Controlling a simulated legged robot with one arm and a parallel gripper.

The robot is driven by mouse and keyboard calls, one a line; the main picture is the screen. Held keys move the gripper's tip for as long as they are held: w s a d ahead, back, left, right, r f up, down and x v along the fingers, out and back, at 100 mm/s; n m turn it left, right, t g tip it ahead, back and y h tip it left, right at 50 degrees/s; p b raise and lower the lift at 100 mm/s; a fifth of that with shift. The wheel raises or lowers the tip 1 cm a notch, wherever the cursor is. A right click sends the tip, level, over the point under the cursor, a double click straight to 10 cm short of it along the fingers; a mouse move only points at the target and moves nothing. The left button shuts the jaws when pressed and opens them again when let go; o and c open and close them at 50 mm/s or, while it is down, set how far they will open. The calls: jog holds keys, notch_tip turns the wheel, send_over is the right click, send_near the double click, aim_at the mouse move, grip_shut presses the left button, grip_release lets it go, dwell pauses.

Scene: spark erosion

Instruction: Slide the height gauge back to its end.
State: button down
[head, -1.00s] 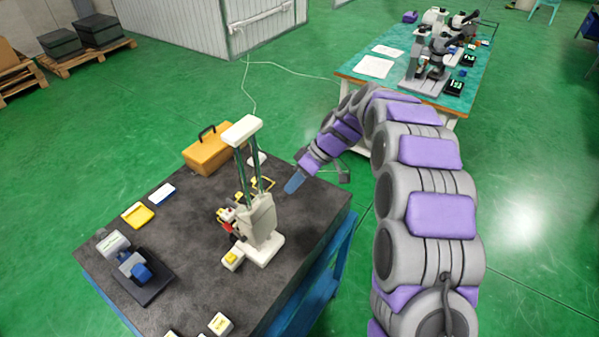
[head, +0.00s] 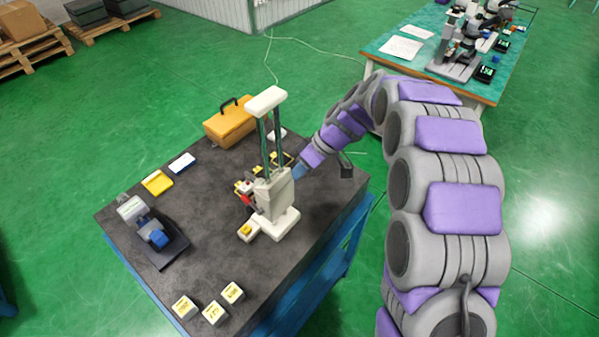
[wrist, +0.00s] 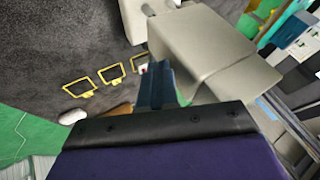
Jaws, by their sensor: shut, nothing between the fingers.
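The height gauge (head: 283,218) stands upright on the dark table (head: 215,268). It has a pale base and body, two dark columns and a cream top bar. My gripper (head: 298,172) is shut and empty, close to the right side of the gauge's body. In the wrist view, the shut blue fingers (wrist: 160,84) are right beside the pale gauge body (wrist: 215,58). I cannot tell whether they touch it.
A yellow case (head: 229,124) stands on the table behind the gauge. A dark blue-grey instrument (head: 155,238) sits at left, and several white-and-yellow blocks (head: 213,313) lie at the front. Yellow frames (wrist: 80,87) lie beyond the fingers. The table's front middle is clear.

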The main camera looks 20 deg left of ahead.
aim_at(282, 185)
jog(key=s+a+b, duration=0.1)
jog(key=s, duration=0.1)
jog(key=s+a+b, duration=0.1)
jog(key=s, duration=0.2)
jog(key=s+a+b, duration=0.1)
jog(key=s+a, duration=0.1)
jog(key=s, duration=0.1)
jog(key=shift+f, duration=0.1)
jog(key=shift+w+d+f+b, duration=0.1)
jog(key=shift+w+d+b, duration=0.15)
jog(key=shift+w, duration=0.2)
jog(key=w, duration=0.1)
jog(key=w+d+b, duration=0.1)
jog(key=w, duration=0.1)
jog(key=shift+w+f, duration=0.1)
jog(key=shift+f, duration=0.05)
jog(key=p+v, duration=0.1)
jog(key=v, duration=0.8)
jog(key=shift+p, duration=0.4)
jog(key=s+d+m+t+h, duration=0.1)
jog(key=s+d+m+h, duration=0.5)
jog(key=s+d+m, duration=0.8)
jog(key=s+d, duration=1.4)
jog(key=s, duration=0.2)
jog(key=shift+s+d+m+t, duration=0.15)
jog(key=shift+d+m+t, duration=0.1)
jog(key=shift+m+t, duration=0.15)
